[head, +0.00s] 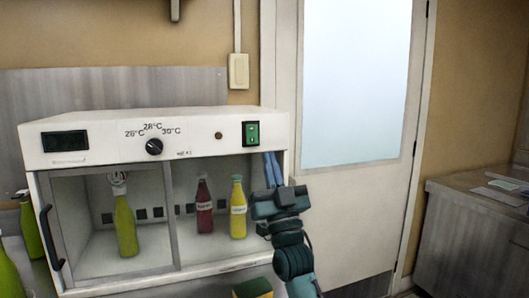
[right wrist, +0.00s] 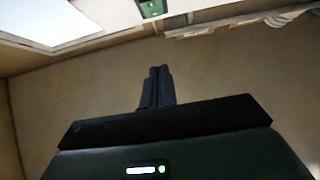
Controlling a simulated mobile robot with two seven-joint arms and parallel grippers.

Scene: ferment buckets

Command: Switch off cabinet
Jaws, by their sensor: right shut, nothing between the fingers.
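The white cabinet (head: 95,140) stands at the left in the head view. Its front panel carries a green rocker switch (head: 251,133) at the right end, a black dial (head: 154,147) with temperature marks, a dark display (head: 65,142) and a small brown round light (head: 218,135). My right gripper (head: 271,168) is shut and empty, its fingers pointing up, below and right of the switch and apart from it. In the right wrist view the closed fingers (right wrist: 158,75) point toward the green switch (right wrist: 151,8) at the top edge. My left gripper is out of view.
Behind the cabinet's front are a red bottle (head: 204,207), a yellow bottle (head: 238,208) and a yellow-green bottle (head: 124,225). More green bottles (head: 30,225) stand at the left. A sponge (head: 252,289) lies in front. A door (head: 345,195) and a counter (head: 470,215) are at the right.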

